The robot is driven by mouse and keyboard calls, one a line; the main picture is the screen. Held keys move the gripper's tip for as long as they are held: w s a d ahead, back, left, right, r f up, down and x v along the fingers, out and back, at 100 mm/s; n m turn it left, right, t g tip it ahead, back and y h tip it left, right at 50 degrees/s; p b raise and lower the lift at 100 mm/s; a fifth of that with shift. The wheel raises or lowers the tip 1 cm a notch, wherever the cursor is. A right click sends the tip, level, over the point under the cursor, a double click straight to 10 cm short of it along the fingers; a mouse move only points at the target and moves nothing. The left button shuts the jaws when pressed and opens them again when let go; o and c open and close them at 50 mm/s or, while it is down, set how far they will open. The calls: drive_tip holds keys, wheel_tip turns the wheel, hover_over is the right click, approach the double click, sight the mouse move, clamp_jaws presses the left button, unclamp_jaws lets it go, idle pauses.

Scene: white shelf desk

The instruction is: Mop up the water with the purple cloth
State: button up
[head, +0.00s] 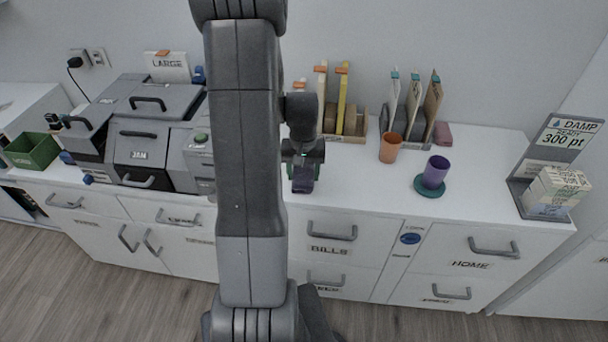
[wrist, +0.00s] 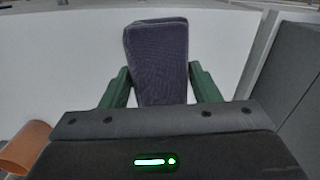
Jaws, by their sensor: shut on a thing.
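My gripper (head: 303,166) is over the white desk top, just right of the grey machines. It is shut on the purple cloth (head: 302,185), which hangs from the jaws. In the wrist view the dark purple cloth (wrist: 158,60) is pinched between the two green fingers of my gripper (wrist: 160,88) and sticks out past their tips. I cannot make out any water on the white surface in either view; my arm hides part of the desk top.
Grey machines (head: 145,150) stand left of my arm. File racks (head: 343,130) stand behind on the right. An orange cup (head: 390,148) and a purple cup (head: 435,172) on a teal saucer (head: 429,191) stand right. A box display (head: 555,190) is far right. The front right top is mostly clear.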

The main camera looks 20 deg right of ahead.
drive_tip(key=shift+r+p, duration=1.7)
drive_tip(key=shift+r, duration=1.05)
